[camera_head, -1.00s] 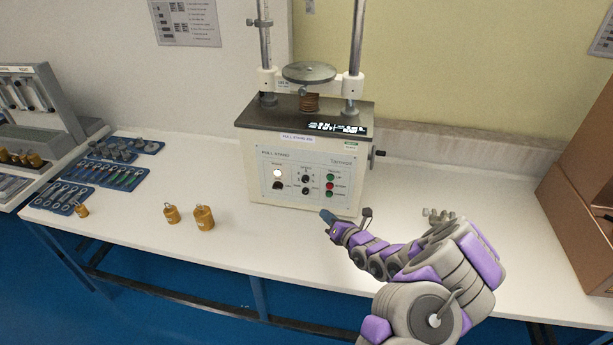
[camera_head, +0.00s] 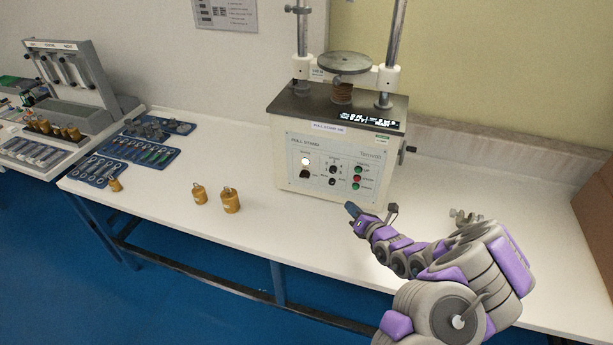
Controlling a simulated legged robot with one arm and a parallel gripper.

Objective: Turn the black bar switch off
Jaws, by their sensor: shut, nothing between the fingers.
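The pull stand (camera_head: 285,150) is a cream box with a dark top at the back of the white table. On the left of its front panel a black switch (camera_head: 305,174) sits just below a lit white lamp (camera_head: 306,161). The switch is small, and its exact position cannot be read. My gripper (camera_head: 353,211) is shut and empty, in front of and below the panel's right part, apart from the switch. My purple and grey arm reaches in from the lower right.
Green and red buttons (camera_head: 357,178) and small black knobs (camera_head: 333,169) share the panel. Another tester (camera_head: 75,95) stands far left. The table (camera_head: 265,235) before the stand is mostly clear.

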